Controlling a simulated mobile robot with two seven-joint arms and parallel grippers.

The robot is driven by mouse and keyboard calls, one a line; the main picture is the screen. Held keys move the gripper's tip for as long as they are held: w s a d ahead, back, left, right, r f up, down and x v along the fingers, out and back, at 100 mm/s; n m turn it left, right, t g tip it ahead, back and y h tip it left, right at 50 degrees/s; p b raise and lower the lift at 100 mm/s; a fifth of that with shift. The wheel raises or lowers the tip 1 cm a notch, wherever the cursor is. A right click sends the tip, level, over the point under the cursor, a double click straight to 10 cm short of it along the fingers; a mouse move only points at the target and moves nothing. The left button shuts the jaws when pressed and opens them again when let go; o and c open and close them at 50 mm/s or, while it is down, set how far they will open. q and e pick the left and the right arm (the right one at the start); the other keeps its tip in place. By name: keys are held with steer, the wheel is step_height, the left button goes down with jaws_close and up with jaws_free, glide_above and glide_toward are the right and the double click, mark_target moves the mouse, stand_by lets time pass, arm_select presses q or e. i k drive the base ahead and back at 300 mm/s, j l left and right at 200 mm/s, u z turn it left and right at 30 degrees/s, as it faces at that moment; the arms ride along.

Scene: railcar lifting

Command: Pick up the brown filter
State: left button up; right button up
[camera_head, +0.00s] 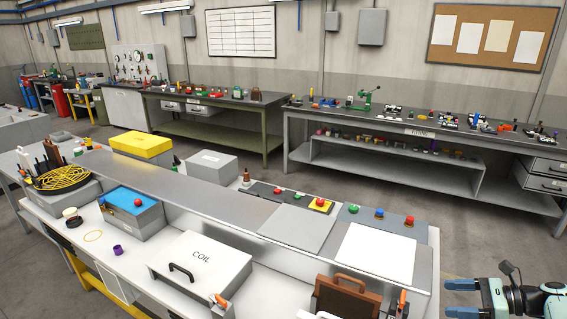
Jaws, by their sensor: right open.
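The brown filter (345,301) appears to be the brown, box-like piece with a handle on top, standing at the front edge of the near bench. Its lower part is cut off by the bottom of the picture. My right gripper (460,298) is at the lower right, to the right of the filter and apart from it. Its teal fingers point left, are spread, and hold nothing. My left gripper is not in view.
A white COIL box (201,268) with a dark handle stands left of the filter. An orange-handled tool (402,300) is close on the filter's right. A white sheet (375,254) and a button panel (380,216) lie behind. The floor beyond the bench is open.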

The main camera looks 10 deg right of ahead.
mark_target(343, 300)
steer(key=k+l, duration=0.2)
steer(key=l, duration=0.2)
steer(key=k+l, duration=0.2)
steer(key=l, duration=0.2)
steer(key=k+l, duration=0.2)
steer(key=l, duration=0.15)
